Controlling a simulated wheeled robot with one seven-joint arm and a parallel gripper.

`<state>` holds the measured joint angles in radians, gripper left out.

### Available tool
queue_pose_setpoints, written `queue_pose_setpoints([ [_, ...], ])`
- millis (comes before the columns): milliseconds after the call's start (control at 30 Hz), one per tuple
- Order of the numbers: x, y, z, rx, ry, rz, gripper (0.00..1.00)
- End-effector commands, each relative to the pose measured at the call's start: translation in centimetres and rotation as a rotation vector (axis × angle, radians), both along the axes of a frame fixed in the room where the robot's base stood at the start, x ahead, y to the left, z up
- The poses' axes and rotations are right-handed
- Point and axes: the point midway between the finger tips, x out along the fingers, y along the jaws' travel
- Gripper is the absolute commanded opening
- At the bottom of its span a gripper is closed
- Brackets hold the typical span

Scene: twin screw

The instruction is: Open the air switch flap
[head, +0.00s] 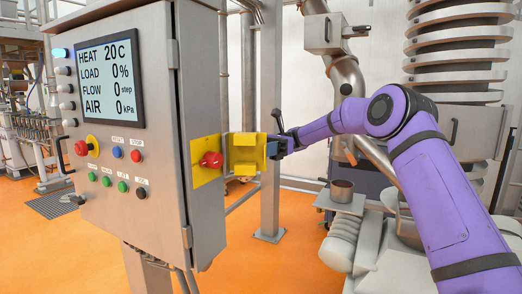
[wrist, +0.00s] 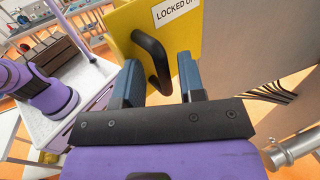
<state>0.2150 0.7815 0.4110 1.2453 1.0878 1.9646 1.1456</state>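The air switch flap (head: 243,155) is a yellow cover at the cabinet's right side. It stands swung out, and the red switch knob (head: 211,160) on its yellow plate (head: 203,174) shows uncovered to its left. In the wrist view the flap (wrist: 190,35) shows a white label, partly cut off, reading "LOCKED O", and a black bar handle (wrist: 150,55). My gripper (head: 275,148) is at the flap's right edge. In the wrist view my gripper (wrist: 160,82) has its blue fingers apart, with the handle's lower end between them and gaps on both sides.
The grey control cabinet (head: 180,240) carries a display (head: 107,78) and several buttons. A grey post (head: 270,190) stands behind the flap. Pipes and a machine with a small cup (head: 341,190) are at the right. Orange floor (head: 285,265) is clear between.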

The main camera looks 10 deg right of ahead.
Motion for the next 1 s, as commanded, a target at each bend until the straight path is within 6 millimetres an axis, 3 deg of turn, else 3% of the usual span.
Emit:
queue_pose_setpoints([
  [433, 4.6, -6.3, -0.1, 0.003, 0.0, -0.003, 0.37],
  [700, 5.7, -7.7, 0.0, 0.0, 0.0, 0.001, 0.37],
  [1000, 5.9, -8.0, 0.0, -0.001, 0.001, 0.0, 0.37],
])
